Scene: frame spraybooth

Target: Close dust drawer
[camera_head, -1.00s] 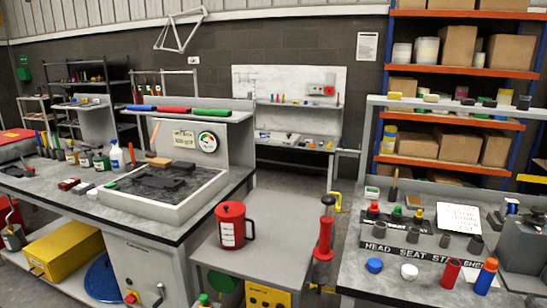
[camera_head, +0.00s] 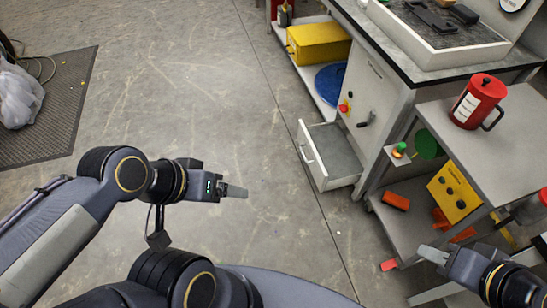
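The dust drawer (camera_head: 332,160) is a grey tray with a pale front and a bar handle (camera_head: 307,151). It stands pulled out, low down near the floor, from the grey cabinet (camera_head: 372,95) under the workbench. The part of its inside that shows looks empty. My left gripper (camera_head: 238,191) is left of the drawer front in the picture, apart from it, and points right. My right gripper (camera_head: 431,254) is at the lower right, apart from the drawer. Both grippers' fingers overlap from this angle, so their opening is unclear. Neither visibly holds anything.
A grey cart (camera_head: 478,135) with a red canister (camera_head: 479,102) stands right of the drawer. Its lower shelf carries orange blocks and a yellow box (camera_head: 454,193). A yellow case (camera_head: 318,43) lies on the bench's lower shelf. The floor (camera_head: 190,90) left of the drawer is clear.

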